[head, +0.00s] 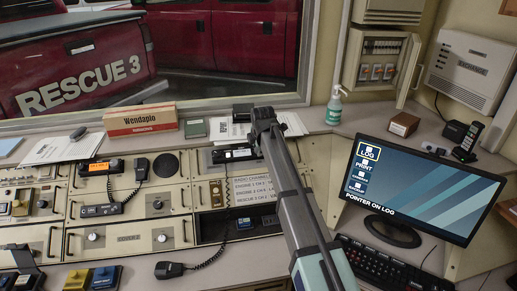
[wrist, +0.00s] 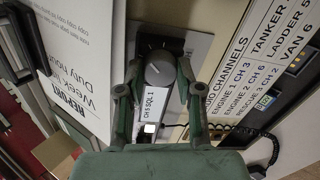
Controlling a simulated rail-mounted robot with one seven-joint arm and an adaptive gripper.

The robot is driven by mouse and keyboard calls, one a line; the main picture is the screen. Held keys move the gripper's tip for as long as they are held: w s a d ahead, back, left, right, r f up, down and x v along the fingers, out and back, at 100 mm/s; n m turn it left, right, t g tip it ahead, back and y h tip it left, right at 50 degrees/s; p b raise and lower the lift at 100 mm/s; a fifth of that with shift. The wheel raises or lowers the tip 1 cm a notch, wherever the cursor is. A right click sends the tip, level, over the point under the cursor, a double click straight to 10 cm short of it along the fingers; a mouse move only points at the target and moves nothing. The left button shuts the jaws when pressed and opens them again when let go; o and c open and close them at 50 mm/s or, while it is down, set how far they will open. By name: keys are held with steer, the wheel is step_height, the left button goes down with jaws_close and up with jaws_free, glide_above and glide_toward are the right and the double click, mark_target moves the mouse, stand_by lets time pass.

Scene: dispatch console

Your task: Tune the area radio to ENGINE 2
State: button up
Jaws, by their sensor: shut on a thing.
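The area radio (wrist: 152,45) is a dark panel unit, turned sideways in the wrist view, with a round grey knob (wrist: 158,72). My gripper (wrist: 159,68) is shut on this knob, one finger on each side. A small lit readout (wrist: 149,112) below the knob appears to read CH 5 SQL 1. The channel card (wrist: 240,75) beside it lists ENGINE 2 as CH 6; it also shows in the head view (head: 253,190).
A printed report sheet (wrist: 85,50) lies beside the radio. A coiled handset cord (wrist: 262,140) hangs near the card. The monitor (head: 425,190) and keyboard (head: 385,265) stand right of my arm. A Wendaplo box (head: 140,119) sits on the ledge.

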steer(key=m, duration=0.4)
steer(key=shift+m, duration=0.3)
steer(key=m, duration=0.4)
steer(key=shift+m+y+b, duration=0.3)
steer(key=shift+b, duration=0.05)
steer(key=o, duration=1.2)
steer(key=shift+w, duration=0.1)
steer(key=shift+c, duration=0.2)
steer(key=v, duration=1.2)
steer(key=shift+d, duration=0.1)
